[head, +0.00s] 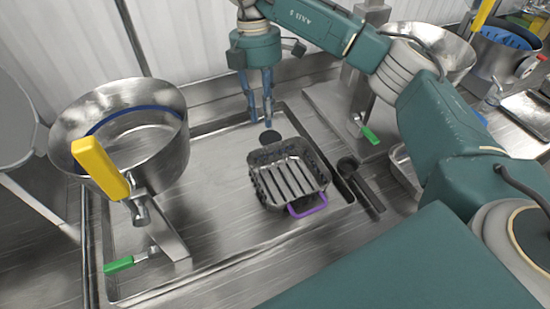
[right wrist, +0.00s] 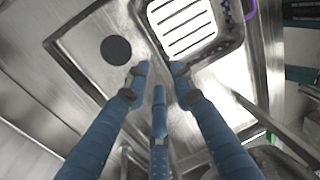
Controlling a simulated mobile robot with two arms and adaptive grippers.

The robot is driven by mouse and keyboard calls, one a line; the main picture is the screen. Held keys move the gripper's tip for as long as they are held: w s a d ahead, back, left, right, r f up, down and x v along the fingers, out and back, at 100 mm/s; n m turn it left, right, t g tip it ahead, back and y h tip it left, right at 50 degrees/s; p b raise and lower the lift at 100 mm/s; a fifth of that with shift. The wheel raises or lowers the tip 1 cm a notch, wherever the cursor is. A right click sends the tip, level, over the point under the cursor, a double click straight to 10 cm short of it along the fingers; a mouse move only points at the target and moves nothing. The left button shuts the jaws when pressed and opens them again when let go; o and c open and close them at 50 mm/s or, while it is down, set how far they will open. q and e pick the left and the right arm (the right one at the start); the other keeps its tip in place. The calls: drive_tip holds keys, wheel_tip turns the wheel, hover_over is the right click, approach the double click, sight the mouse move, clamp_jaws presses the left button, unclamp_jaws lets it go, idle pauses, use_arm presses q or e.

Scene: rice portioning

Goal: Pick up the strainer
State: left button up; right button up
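The strainer (head: 262,187) is a square metal basket with a slotted bottom and a purple handle (head: 308,206). It sits in the shallow steel sink tray, right of the middle in the head view. In the right wrist view the strainer (right wrist: 183,27) shows at the top, partly cut off by the frame edge. My right gripper (head: 260,116) points down beyond the strainer's far side, apart from it. In the right wrist view its blue fingers (right wrist: 160,76) are apart with nothing between them. My left gripper is not in view.
A large steel pot (head: 155,165) with a yellow handle stands at left. A dark ladle-like utensil (head: 362,188) lies right of the strainer. Another pot (head: 455,55) stands at back right. The tray floor left of the strainer is clear.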

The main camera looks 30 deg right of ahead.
hover_over(269, 147)
wheel_tip(269, 147, down, 4)
wheel_tip(269, 147, down, 5)
drive_tip(key=shift+w+d+p, duration=0.1)
drive_tip(key=shift+w+p, duration=0.05)
drive_tip(key=shift+p, duration=1.1)
drive_tip(key=shift+f, duration=0.6)
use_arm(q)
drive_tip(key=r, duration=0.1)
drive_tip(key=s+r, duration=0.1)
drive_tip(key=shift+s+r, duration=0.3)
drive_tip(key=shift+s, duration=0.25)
use_arm(e)
drive_tip(key=shift+f, duration=0.1)
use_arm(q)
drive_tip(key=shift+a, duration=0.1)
use_arm(e)
drive_tip(key=shift+f, duration=0.2)
drive_tip(key=shift+c, duration=0.3)
